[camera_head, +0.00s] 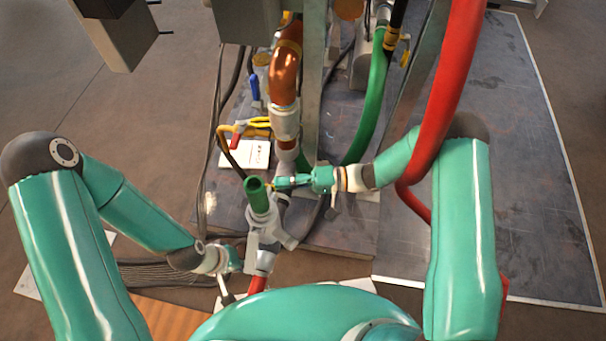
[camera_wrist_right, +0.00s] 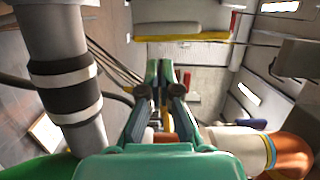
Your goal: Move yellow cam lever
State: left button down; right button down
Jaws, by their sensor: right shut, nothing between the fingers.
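My right gripper (camera_head: 277,184) reaches in from the right, beside the upright green pipe end (camera_head: 256,188). A gap between them is hard to judge. In the right wrist view its two fingers (camera_wrist_right: 165,75) are together with nothing between them. A small yellow bit shows near the fingertips in the head view, too small to identify. Yellow curved handles (camera_head: 258,124) lie farther back beside a red handle (camera_head: 237,138). I cannot tell which is the cam lever. My left gripper (camera_head: 226,284) is low at left; its fingers are unclear.
An orange-brown pipe (camera_head: 286,72) rises behind the grippers, with a blue handle (camera_head: 254,88) to its left. A thick red hose (camera_head: 440,105) and a green hose (camera_head: 372,105) run on the right. A white card (camera_head: 245,154) lies on the dark plate (camera_head: 480,200), which is open at right.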

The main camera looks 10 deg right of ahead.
jog(key=shift+s+a, duration=0.3)
jog(key=shift+s, duration=0.6)
jog(key=shift+f, duration=0.1)
